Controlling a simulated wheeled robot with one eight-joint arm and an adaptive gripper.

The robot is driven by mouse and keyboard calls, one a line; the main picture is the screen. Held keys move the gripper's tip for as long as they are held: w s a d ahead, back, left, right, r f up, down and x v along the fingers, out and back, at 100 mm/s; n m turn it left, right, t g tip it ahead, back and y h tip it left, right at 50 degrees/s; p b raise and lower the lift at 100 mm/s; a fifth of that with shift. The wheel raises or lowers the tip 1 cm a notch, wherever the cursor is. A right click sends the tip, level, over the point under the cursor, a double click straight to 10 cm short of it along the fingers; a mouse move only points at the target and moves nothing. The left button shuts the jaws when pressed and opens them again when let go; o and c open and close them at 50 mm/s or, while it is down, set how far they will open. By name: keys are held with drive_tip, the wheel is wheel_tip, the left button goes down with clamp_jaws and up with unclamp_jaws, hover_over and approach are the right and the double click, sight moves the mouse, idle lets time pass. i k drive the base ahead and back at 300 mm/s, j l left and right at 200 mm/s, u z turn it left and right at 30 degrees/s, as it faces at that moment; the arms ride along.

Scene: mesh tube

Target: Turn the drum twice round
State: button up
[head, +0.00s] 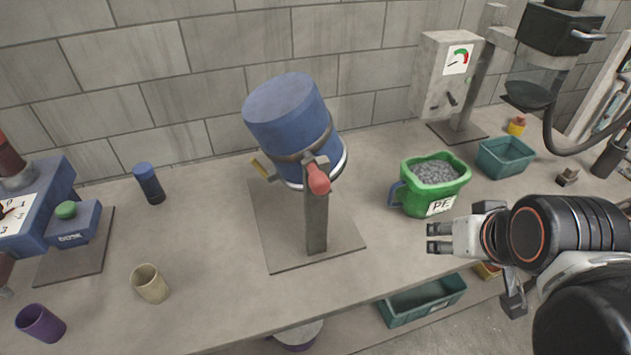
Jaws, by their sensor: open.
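The blue drum (290,115) sits tilted on a grey stand in the middle of the bench, with a pale metal band around its lower part. A red knob (317,179) shows at the front of the stand, by the band. A small yellow piece (261,168) sticks out on the drum's left side. My gripper (431,238) is at the right, apart from the drum and near the bench's front edge. It points left, and its jaws are open and empty.
A green jug (408,199) of grey gravel stands between the drum and my arm. A teal bin (507,158) and a gauge box (440,90) stand behind. Another teal bin (424,303) sits below the bench edge.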

sight(288, 116)
drive_tip(key=k+j+u, duration=0.1)
drive_tip(key=k+j, duration=0.85)
